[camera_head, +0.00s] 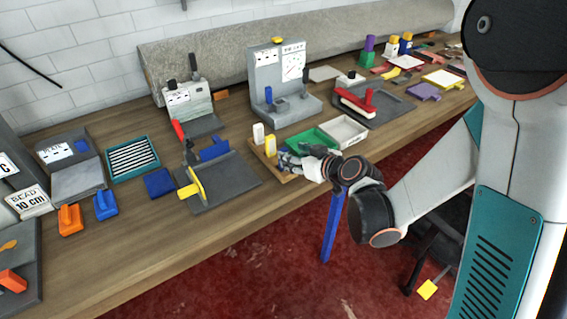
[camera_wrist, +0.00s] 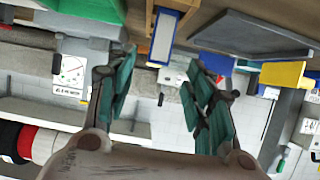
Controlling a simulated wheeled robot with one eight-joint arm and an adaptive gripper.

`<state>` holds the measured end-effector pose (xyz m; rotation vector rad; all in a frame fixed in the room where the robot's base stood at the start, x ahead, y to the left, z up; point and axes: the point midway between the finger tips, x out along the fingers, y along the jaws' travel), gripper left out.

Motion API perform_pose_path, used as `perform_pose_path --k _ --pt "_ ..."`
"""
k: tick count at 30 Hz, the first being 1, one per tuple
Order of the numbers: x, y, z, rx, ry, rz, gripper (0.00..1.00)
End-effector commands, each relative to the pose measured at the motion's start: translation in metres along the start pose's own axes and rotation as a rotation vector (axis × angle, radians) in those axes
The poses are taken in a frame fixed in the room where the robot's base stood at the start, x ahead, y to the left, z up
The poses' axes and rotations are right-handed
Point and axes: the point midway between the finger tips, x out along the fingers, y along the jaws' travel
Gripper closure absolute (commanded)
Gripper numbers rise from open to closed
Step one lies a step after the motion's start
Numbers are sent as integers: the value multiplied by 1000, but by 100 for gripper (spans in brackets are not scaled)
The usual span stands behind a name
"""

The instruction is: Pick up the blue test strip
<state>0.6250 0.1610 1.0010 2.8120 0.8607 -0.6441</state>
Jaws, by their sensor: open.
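My gripper (camera_head: 290,161) is over the wooden tray (camera_head: 287,179) near the front edge of the bench in the head view. In the wrist view its two teal fingers (camera_wrist: 160,88) are spread wide, with nothing held between them. A narrow blue piece with a pale face (camera_wrist: 163,37) shows at the top of the wrist view, beside a wooden part and roughly in line with the gap between the fingers. It looks like the test strip, but I cannot be sure. In the head view my gripper hides that part of the tray.
A white block (camera_head: 258,133) and a yellow block (camera_head: 270,146) stand at the tray. A green tray (camera_head: 311,139) and a pale tray (camera_head: 343,131) are behind my gripper. A grey board with a yellow-handled tool (camera_head: 194,186) lies left.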

Motion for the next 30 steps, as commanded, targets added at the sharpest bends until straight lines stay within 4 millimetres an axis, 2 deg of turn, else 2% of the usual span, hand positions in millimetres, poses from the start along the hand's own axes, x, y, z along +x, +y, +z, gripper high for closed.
perform_pose_path --k 3,11,19,27,29,30 --pt "14 -1 0 -1 0 -1 52" --pt "28 0 -1 0 0 -1 52" --pt "65 1 -4 -1 0 0 52" --pt "70 1 -6 0 0 0 52" --pt "70 1 -6 0 0 0 63" --pt "70 1 -6 0 0 0 72"
